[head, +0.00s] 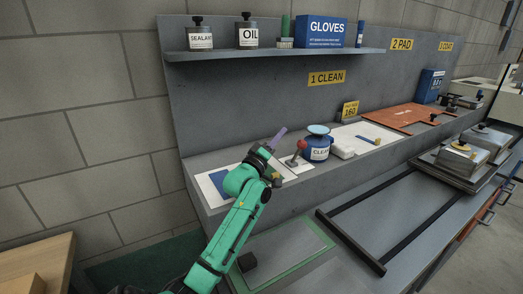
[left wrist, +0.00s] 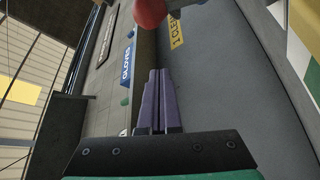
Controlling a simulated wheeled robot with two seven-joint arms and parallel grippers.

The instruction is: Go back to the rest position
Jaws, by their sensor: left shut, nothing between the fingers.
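My left arm reaches up over the near-left part of the grey bench in the head view. My left gripper (head: 279,138) has purple fingers pointing up and to the right, above the bench. In the left wrist view the two fingers (left wrist: 158,80) lie together, shut and empty. A red-knobbed tool (head: 300,146) stands just to the right of the gripper in the head view. A round red knob (left wrist: 149,12) shows past the fingertips in the left wrist view. My right gripper is not in view.
A shelf (head: 270,52) with SEALANT, OIL and GLOVES items hangs above.

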